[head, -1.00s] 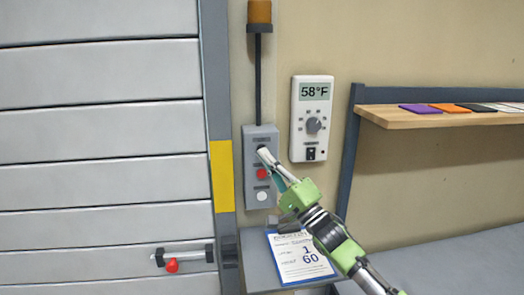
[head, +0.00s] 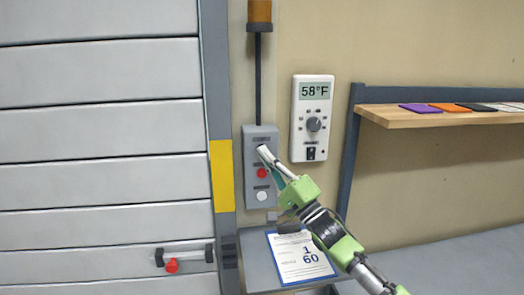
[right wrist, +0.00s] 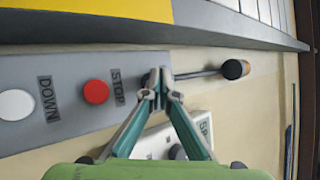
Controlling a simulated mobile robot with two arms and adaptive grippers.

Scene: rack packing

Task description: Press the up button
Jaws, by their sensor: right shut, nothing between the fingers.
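A grey control box (head: 260,138) is mounted on the wall right of the door frame. It carries a red button (head: 262,173) and, below it, a white button (head: 262,196). In the right wrist view, the red button (right wrist: 96,92) is labelled STOP and the white button (right wrist: 15,104) is labelled DOWN. My right gripper (head: 263,151) is shut and empty, its fingertips at the box's top button position, above the red one. The closed fingertips (right wrist: 163,88) hide the up button; I cannot tell whether they touch it. My left gripper is out of view.
A sectional door (head: 100,130) with a red-knobbed handle (head: 172,265) fills the left. A thermostat (head: 312,85) reading 58°F hangs right of the box. A wooden shelf (head: 430,118) juts out at right. A printed sheet (head: 300,258) lies below the box.

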